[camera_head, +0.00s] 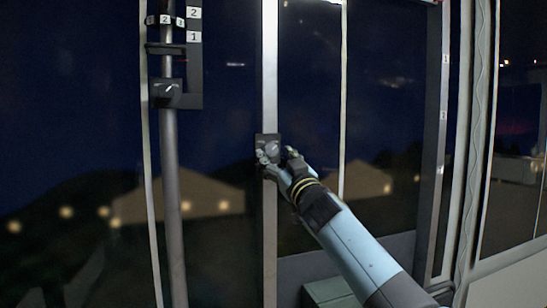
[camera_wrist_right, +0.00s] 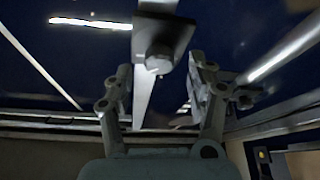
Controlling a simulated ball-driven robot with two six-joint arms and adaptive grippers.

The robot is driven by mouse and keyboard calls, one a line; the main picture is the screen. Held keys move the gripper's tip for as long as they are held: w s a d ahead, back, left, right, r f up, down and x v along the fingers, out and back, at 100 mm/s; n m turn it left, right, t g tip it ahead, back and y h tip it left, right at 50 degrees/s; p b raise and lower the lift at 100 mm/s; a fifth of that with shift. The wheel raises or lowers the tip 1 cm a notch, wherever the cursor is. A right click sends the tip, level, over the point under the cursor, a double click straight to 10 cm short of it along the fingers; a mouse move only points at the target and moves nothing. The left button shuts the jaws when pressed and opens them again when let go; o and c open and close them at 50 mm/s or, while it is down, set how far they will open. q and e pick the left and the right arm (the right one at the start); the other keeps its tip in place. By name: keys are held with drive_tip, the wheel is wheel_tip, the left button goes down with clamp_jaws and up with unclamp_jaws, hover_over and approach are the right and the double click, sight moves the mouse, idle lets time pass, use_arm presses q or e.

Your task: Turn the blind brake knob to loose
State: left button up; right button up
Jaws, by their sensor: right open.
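A round grey knob (camera_head: 273,146) sits on a small dark plate (camera_head: 262,139) fixed to the pale upright window bar. In the right wrist view the knob (camera_wrist_right: 159,58) shows between and ahead of the fingertips, with its plate (camera_wrist_right: 178,33) behind it. My right gripper (camera_head: 278,156) is open around or just in front of the knob; I cannot tell whether the fingers touch it. Both fingers show apart in the wrist view (camera_wrist_right: 160,82). I cannot read the knob's setting. My left gripper is not in view.
Another dark control box (camera_head: 166,95) with a light pointer is on the grey pole at left, beside a dark strip (camera_head: 195,55) numbered 1 and 2. Dark window panes (camera_head: 90,120) surround the bar. A pale green box (camera_head: 328,291) stands low, near my right arm.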

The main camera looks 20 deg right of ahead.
sight(271, 150)
drive_tip(key=shift+x, duration=1.15)
drive_tip(key=shift+c, duration=0.2)
drive_tip(key=c, duration=1.1)
